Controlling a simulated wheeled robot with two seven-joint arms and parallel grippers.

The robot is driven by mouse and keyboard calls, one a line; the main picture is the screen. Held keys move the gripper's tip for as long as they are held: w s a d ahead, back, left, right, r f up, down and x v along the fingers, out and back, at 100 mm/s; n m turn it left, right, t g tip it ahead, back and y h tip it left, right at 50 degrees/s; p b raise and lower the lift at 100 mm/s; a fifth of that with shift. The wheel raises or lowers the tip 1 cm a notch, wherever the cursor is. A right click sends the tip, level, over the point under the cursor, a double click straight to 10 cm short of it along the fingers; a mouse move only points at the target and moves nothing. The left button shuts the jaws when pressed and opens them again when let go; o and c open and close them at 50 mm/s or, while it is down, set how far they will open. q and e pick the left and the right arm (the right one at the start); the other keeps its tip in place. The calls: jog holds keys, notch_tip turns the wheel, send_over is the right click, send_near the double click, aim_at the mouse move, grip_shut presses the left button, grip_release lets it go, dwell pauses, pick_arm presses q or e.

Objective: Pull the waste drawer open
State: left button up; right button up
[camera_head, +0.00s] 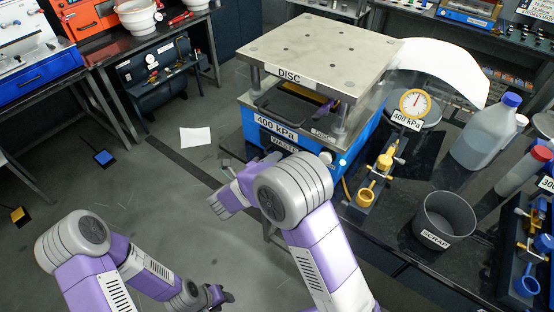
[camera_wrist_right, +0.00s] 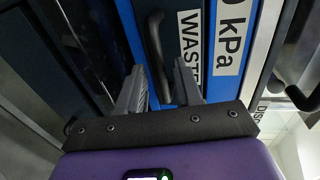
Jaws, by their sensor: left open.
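The waste drawer's white WASTE label (camera_head: 284,144) shows low on the front of the blue press, under the 400 kPa label. In the right wrist view the label (camera_wrist_right: 190,45) stands beside a dark upright handle (camera_wrist_right: 155,45). My right gripper (camera_wrist_right: 160,68) is open, with its two grey fingers on either side of the handle's line. I cannot tell whether they touch it. In the head view my right arm partly covers the drawer front. Whether the drawer is slightly open cannot be told. My left gripper (camera_head: 222,294) is open and empty, low over the floor, away from the press.
The press has a metal top plate (camera_head: 320,48). Right of it are a gauge (camera_head: 415,101), a yellow-handled valve (camera_head: 384,162), a grey scrap bin (camera_head: 443,219) and a jug (camera_head: 486,135). The floor to the left is mostly clear, with a white sheet (camera_head: 195,137).

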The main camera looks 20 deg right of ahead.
jog(key=shift+x, duration=1.05)
jog(key=shift+c, duration=0.3)
grip_shut()
